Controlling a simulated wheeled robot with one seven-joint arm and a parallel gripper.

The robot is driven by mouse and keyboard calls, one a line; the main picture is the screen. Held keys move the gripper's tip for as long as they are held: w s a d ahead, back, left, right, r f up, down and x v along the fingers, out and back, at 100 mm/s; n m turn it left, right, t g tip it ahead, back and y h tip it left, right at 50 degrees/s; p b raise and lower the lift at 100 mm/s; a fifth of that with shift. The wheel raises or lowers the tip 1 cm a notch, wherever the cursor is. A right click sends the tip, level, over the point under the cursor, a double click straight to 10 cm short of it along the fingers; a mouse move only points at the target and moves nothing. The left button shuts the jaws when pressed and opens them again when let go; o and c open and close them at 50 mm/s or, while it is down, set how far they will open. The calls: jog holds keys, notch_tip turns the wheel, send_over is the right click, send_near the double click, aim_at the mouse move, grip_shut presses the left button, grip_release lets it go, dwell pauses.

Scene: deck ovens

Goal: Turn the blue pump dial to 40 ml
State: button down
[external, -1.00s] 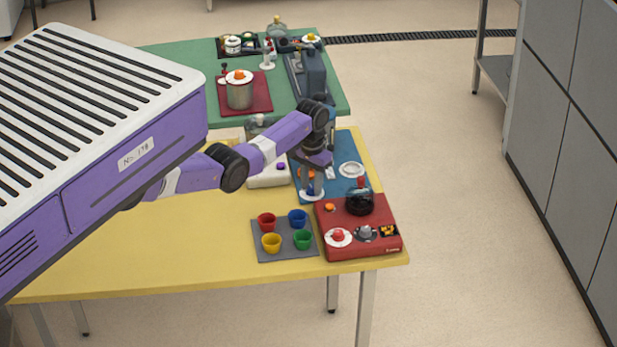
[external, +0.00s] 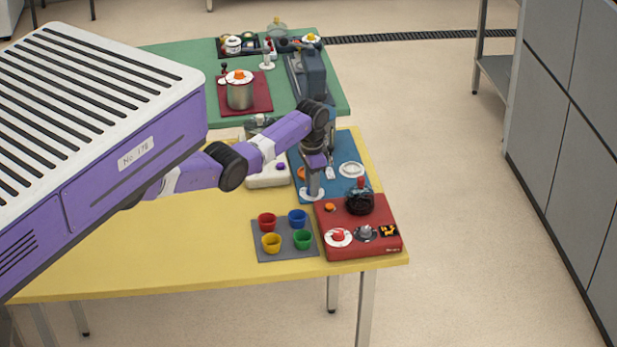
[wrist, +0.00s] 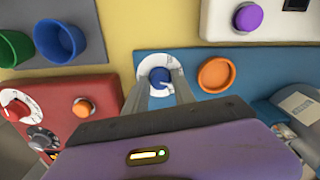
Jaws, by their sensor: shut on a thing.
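The blue pump dial (wrist: 160,76) shows in the wrist view as a blue knob on a round white scale plate (wrist: 146,74), on the blue panel (wrist: 230,62). A pale mark shows on the knob, but the scale figures are too small to read. My gripper (wrist: 159,86) points down over the dial, with a finger at each side of the knob, and is shut on it. In the external view my gripper (external: 313,190) stands over the white plate (external: 318,195) and hides the knob.
An orange disc (wrist: 216,74) lies right beside the dial in the wrist view. A red stove unit (external: 360,246) with knobs and a dark pot (external: 359,200) stands close by. Several coloured cups sit on a grey mat (external: 262,244). The yellow table's left part (external: 180,245) is clear.

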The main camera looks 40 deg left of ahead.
jog(key=shift+w, duration=0.1)
jog(key=c, duration=1.1)
grip_release()
jog(key=shift+o, duration=0.2)
jog(key=shift+r, duration=0.1)
notch_tip(320, 180, up, 8)
jog(key=shift+f, duration=0.15)
